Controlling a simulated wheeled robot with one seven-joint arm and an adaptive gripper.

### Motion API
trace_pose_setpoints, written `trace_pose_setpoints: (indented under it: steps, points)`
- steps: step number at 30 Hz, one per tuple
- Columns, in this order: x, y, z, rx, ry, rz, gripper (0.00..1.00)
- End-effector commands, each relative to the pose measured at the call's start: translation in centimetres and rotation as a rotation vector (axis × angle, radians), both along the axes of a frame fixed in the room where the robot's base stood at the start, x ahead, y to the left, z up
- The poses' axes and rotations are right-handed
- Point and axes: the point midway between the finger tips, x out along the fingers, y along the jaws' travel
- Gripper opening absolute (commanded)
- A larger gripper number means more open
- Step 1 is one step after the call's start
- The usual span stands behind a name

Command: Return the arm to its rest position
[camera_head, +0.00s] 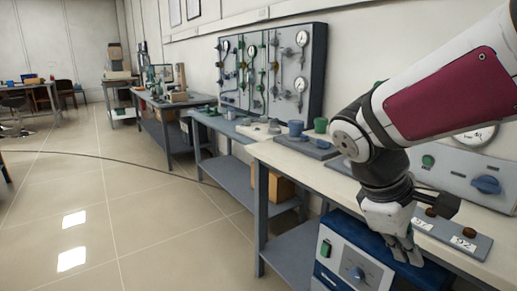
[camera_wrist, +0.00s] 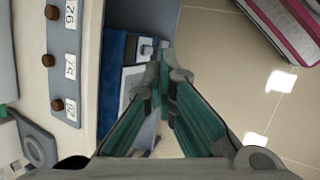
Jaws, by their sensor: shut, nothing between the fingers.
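My arm reaches in from the upper right of the head view. My gripper (camera_head: 408,252) points down at the bench's front edge, over a blue and white box with a dial (camera_head: 358,272). Its fingers are together and empty. In the wrist view the gripper (camera_wrist: 166,78) shows two dark fingers with green inner sides meeting near the picture's middle. The box (camera_wrist: 128,75) lies behind and left of them there. Part of the box is hidden by the gripper.
A grey plate (camera_head: 478,243) with brown pegs and number labels lies on the bench right of my gripper. A grey control panel (camera_head: 455,176) with a blue knob stands behind my arm. Blue and green cups stand on the bench. Open floor (camera_head: 150,215) lies left.

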Motion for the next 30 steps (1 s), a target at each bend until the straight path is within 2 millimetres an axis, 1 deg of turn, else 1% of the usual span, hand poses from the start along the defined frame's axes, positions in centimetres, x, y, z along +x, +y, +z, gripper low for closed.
trace_pose_setpoints:
  steps: [1,2,3,5,6,9,12,15,23,24,30]
  points:
    - [-2.2,-0.1,0.6,0.038,-0.029,-0.067,0.0]
    - [-3.4,0.0,0.7,0.062,-0.041,-0.108,0.0]
    - [-5.0,0.1,0.9,0.093,-0.056,-0.161,0.0]
    - [-7.4,0.5,1.0,0.142,-0.079,-0.239,0.0]
    - [-8.9,0.8,1.0,0.174,-0.094,-0.291,0.0]
    - [-12.3,1.7,0.8,0.255,-0.125,-0.408,0.0]
    - [-14.9,2.7,0.5,0.324,-0.147,-0.501,0.0]
    - [-16.9,3.6,0.1,0.382,-0.162,-0.575,0.0]
    - [-20.9,6.0,-1.0,0.513,-0.19,-0.725,0.0]
    - [-20.6,5.9,0.0,0.511,-0.192,-0.72,0.0]
    - [-20.0,5.8,3.0,0.518,-0.222,-0.709,0.0]
